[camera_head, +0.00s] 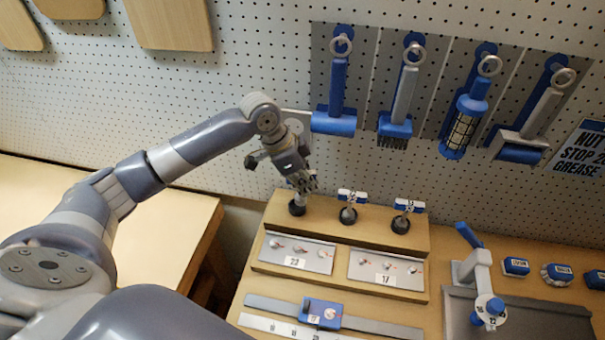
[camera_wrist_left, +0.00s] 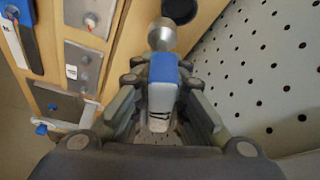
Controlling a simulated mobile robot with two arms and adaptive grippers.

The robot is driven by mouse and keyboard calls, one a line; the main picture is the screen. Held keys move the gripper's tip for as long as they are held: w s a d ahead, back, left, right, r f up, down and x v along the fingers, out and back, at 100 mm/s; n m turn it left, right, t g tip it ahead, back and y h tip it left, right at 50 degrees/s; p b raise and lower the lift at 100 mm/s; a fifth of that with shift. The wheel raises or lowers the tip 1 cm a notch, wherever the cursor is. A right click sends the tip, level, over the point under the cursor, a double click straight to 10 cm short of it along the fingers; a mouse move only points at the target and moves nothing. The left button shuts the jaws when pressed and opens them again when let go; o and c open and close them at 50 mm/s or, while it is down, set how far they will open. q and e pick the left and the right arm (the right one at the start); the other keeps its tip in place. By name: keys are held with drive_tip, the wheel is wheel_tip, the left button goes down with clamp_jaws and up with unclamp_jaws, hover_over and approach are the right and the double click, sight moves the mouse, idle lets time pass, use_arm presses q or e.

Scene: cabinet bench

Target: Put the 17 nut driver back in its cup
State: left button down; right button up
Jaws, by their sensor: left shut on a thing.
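My left gripper (camera_head: 304,184) is shut on a nut driver, above the left end of the raised wooden block. In the left wrist view the driver's blue and white handle (camera_wrist_left: 164,82) lies between the fingers (camera_wrist_left: 163,95), with its silver socket (camera_wrist_left: 162,36) pointing away. Its number is not readable. A dark cup (camera_wrist_left: 180,9) shows just beyond the socket, to the right, and looks empty. In the head view this cup (camera_head: 297,208) is partly hidden under the gripper. Two other drivers with blue and white handles (camera_head: 352,196) (camera_head: 409,205) stand upright in cups to the right.
Plates labelled 23 (camera_head: 296,262) and 17 (camera_head: 386,278) lie on the block's lower step. A blue slider on a metal rail (camera_head: 323,315) lies in front. A clamp-like fixture (camera_head: 481,272) stands right. Tools hang on the pegboard (camera_head: 240,60) behind.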

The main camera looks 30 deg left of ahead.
use_arm(q)
drive_tip(key=shift+w+a+f+m+p, duration=0.2)
drive_tip(key=shift+w+a+m+p, duration=0.2)
drive_tip(key=shift+a+m, duration=0.1)
drive_tip(key=shift+w+a+f+m+g, duration=0.15)
drive_tip(key=shift+a+f+m+g, duration=0.05)
drive_tip(key=shift+a+m+g, duration=0.1)
drive_tip(key=shift+f+b, duration=1.1)
use_arm(e)
drive_tip(key=shift+s+a+f, duration=0.1)
drive_tip(key=shift+a+f, duration=0.35)
drive_tip(key=shift+d, duration=0.3)
use_arm(q)
drive_tip(key=shift+p, duration=0.45)
use_arm(e)
drive_tip(key=shift+r, duration=0.45)
use_arm(q)
drive_tip(key=shift+p, duration=0.45)
use_arm(e)
drive_tip(key=shift+a+r, duration=0.2)
drive_tip(key=shift+r, duration=0.2)
use_arm(q)
drive_tip(key=shift+f+b, duration=0.65)
drive_tip(key=shift+f, duration=0.7)
use_arm(e)
drive_tip(key=shift+d+f, duration=0.15)
drive_tip(key=shift+f, duration=0.5)
